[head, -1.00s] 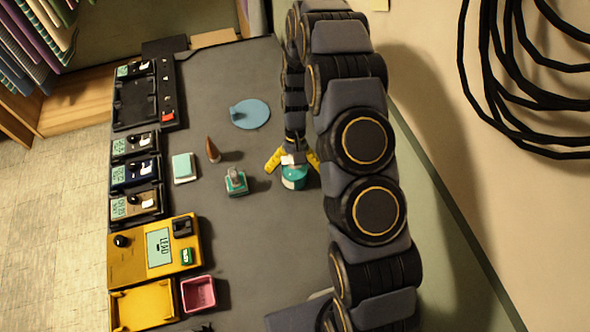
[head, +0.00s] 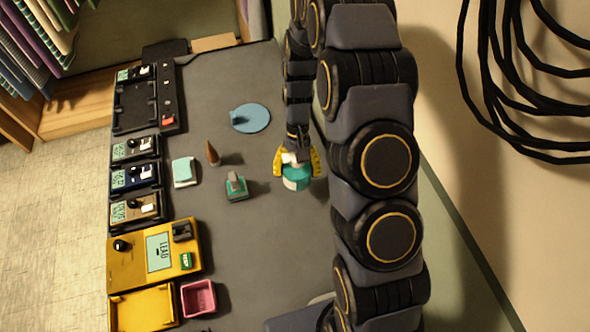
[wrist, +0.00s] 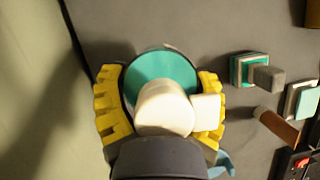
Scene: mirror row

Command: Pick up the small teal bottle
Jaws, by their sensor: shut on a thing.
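The small teal bottle (head: 295,180) has a white pump-like top and a pale band. It stands on the grey table, right of the middle. My gripper (head: 297,164) has its yellow fingers shut on the bottle, one on each side. In the wrist view the bottle (wrist: 160,75) sits between the yellow fingers (wrist: 160,100), its white top toward the camera. Whether its base touches the table is hard to tell.
A blue disc (head: 250,117) lies behind. Boxed devices, a yellow unit (head: 125,262) and a pink tray (head: 198,298) line the left edge.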

